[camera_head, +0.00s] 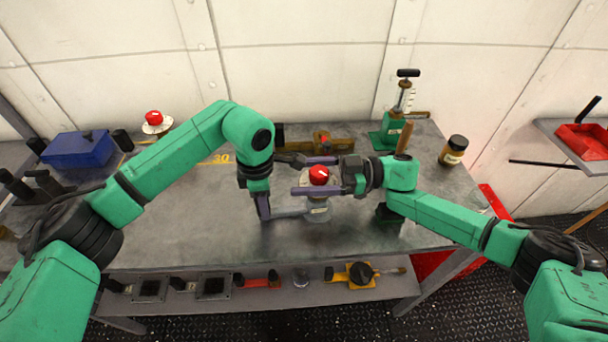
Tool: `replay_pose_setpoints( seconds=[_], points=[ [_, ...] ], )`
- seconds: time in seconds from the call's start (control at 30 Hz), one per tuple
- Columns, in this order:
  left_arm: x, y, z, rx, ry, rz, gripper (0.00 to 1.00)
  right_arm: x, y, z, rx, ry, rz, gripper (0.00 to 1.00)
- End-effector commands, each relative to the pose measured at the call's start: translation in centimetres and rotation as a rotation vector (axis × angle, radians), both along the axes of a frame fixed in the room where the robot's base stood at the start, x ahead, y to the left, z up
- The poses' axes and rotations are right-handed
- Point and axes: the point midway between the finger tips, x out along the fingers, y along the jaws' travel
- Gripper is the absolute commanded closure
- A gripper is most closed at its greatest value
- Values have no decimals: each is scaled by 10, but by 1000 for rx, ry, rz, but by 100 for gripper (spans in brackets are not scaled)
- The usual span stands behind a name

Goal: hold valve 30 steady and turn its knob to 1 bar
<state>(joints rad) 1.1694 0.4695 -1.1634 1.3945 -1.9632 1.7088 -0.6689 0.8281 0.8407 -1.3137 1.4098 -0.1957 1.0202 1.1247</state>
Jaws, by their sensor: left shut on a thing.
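Valve 30 (318,212) stands on the grey workbench, with a pale body and a red knob (319,174) on top. A yellow "30" (221,158) is marked on the bench to its left. My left gripper (305,190) is shut on the valve's body from the left, below the knob. My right gripper (318,176) reaches in from the right, its purple-grey fingers apart on the far and near sides of the knob. I cannot tell whether they touch it. The knob's pointer and the scale reading are too small or covered.
Another red-knobbed valve (156,122) stands at the back left beside a blue box (79,149). The bench (180,225) is clear at front left.

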Motion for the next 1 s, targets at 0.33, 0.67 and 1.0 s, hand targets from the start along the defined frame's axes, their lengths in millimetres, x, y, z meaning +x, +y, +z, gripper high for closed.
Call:
replay_pose_setpoints(
  seconds=[0.33, 0.67, 1.0],
  points=[
    [0, 0, -1, -1, 1, 0, 100, 0, 0, 65, 0, -6, 0, 18],
    [0, 0, -1, -1, 2, 0, 100, 0, 0, 100, -1, 0, 1, 18],
    [0, 0, -1, 0, 1, 0, 28, 0, 0, 100, 0, 0, 0, 18]
  ],
)
